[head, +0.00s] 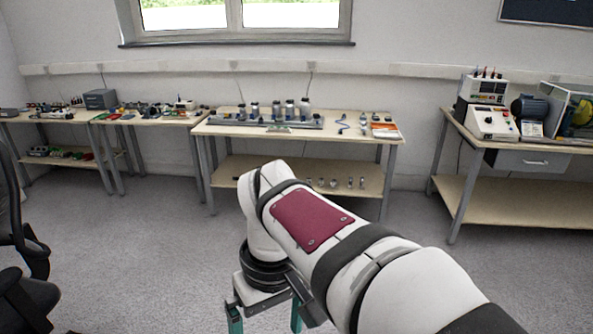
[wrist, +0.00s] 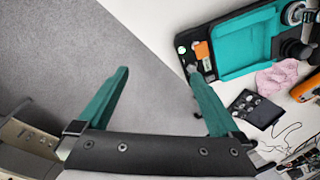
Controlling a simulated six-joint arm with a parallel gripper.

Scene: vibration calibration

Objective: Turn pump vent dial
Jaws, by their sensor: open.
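My gripper (wrist: 159,75) is open and empty, its two teal fingers spread wide in the wrist view. It also shows in the head view (head: 266,316), pointing down above the grey floor. I cannot tell which of these, if any, is the pump vent dial. No dial is clearly readable in the head view.
A pale table (wrist: 160,22) holds the device, a pink cloth (wrist: 277,77), a black box (wrist: 256,108) and loose cables. In the head view, benches with instruments (head: 230,130) line the wall, another bench (head: 470,190) stands right, and a black chair (head: 25,240) is left. The floor between is clear.

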